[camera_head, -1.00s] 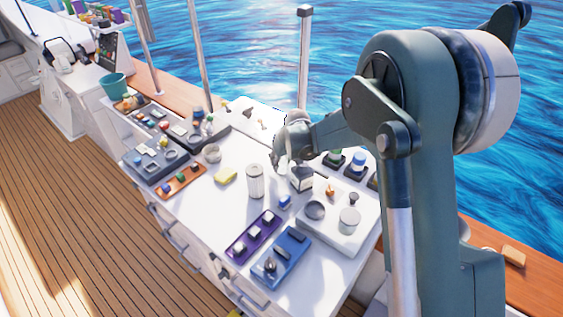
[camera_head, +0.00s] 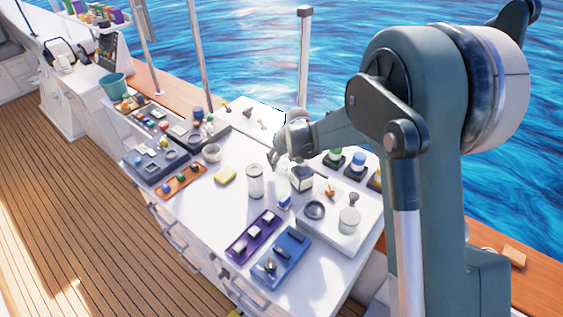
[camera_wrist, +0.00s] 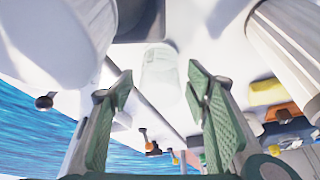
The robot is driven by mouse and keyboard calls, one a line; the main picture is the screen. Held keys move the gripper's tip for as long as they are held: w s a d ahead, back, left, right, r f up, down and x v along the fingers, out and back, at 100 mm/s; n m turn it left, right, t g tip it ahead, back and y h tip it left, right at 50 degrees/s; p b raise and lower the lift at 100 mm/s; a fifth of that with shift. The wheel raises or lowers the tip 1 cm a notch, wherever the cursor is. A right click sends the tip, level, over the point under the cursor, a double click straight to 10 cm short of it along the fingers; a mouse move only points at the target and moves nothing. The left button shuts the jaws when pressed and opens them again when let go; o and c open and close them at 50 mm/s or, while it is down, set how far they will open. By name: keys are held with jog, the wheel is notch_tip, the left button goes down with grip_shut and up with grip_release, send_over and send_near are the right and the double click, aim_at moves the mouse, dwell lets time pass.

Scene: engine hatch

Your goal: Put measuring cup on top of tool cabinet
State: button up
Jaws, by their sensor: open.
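A pale, see-through cup (camera_wrist: 160,72), which looks like the measuring cup, stands just beyond my fingertips in the wrist view. It lies between the lines of the two fingers, apart from both. In the head view my gripper (camera_head: 277,157) is low over the white worktop, and the cup there is mostly hidden or too faint to make out. My gripper (camera_wrist: 160,90) is open and empty in the wrist view. A white cabinet with drawers and handles (camera_head: 205,208), likely the tool cabinet, carries the worktop.
A ribbed white cylinder (camera_head: 255,182) stands close left of my gripper; it shows at right in the wrist view (camera_wrist: 290,38).

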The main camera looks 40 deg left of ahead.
jog(key=v, duration=1.1)
jog(key=shift+d, duration=0.1)
dwell(0.5)
jog(key=shift+d, duration=0.1)
dwell(0.4)
jog(key=d+r+m+t, duration=0.15)
jog(key=d+r, duration=0.45)
jog(key=d, duration=0.7)
jog(key=w+d+r+m, duration=0.15)
jog(key=d+r, duration=0.45)
jog(key=d, duration=0.7)
jog(key=d+r+m+t, duration=0.1)
jog(key=d+r+m, duration=0.35)
jog(key=d, duration=0.85)
jog(key=s+d+r+m+h, duration=0.1)
jog(key=s+d, duration=0.2)
jog(key=d, duration=0.3)
jog(key=s+d+r+t, duration=0.1)
jog(key=s+d+r, duration=0.15)
jog(key=d, duration=0.45)
jog(key=s+d+m+h, duration=0.1)
jog(key=s+d, duration=0.2)
jog(key=d, duration=0.3)
jog(key=s+d+f+m+t+h, duration=0.1)
jog(key=s+d+f+m+h, duration=0.1)
jog(key=s+d, duration=1.2)
jog(key=shift+d+f+m+t, duration=0.35)
jog(key=shift+f+m, duration=0.3)
jog(key=shift+f, duration=0.3)
